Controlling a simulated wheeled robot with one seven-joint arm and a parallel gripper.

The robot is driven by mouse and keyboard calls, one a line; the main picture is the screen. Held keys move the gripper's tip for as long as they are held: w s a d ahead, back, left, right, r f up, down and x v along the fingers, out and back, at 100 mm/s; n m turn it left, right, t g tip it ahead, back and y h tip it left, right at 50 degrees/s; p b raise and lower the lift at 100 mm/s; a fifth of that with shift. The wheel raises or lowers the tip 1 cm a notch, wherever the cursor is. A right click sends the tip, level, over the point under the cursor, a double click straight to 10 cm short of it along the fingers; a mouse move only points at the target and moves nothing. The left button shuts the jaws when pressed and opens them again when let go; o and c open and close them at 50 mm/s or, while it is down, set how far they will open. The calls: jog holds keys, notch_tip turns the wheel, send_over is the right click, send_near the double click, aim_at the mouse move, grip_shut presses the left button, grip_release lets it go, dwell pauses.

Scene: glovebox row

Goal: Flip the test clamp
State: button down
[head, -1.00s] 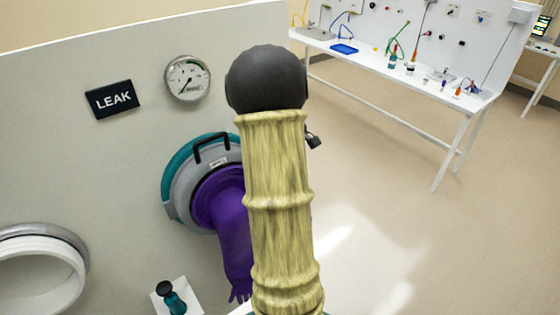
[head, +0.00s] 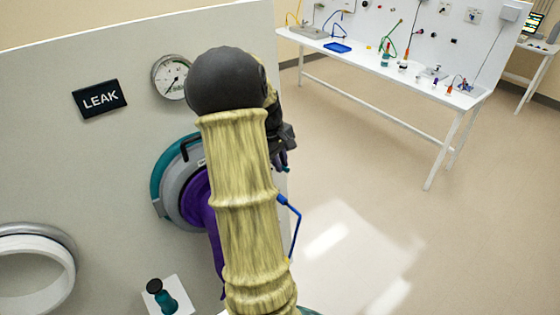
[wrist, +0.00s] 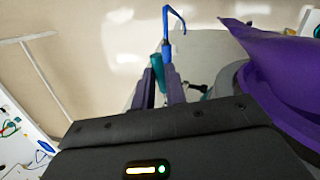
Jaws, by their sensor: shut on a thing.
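My gripper (wrist: 160,80) is shut on a teal handle (wrist: 157,66) with a thin blue rod (wrist: 167,32) that bends into a hook at its far end. In the head view my gripper (head: 284,148) is partly behind my arm, and the bent blue rod (head: 296,228) shows to the right of my sleeve. The glove port's teal ring (head: 160,178) and purple glove (head: 195,200) are partly hidden by my arm. The purple glove (wrist: 280,62) is right of the gripper in the wrist view. I cannot tell which part is the test clamp.
The panel carries a LEAK sign (head: 99,98) and a round gauge (head: 168,76). A white-rimmed port (head: 38,285) is lower left. A small stand with a teal bottle-like item (head: 162,297) is below. A white bench (head: 400,80) stands far right; the floor between is clear.

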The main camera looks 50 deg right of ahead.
jog(key=shift+w+r, duration=0.15)
jog(key=c, duration=1.4)
grip_release()
jog(key=shift+c, duration=0.2)
jog(key=b+v, duration=0.3)
jog(key=v, duration=1.4)
jog(key=shift+a+r, duration=0.1)
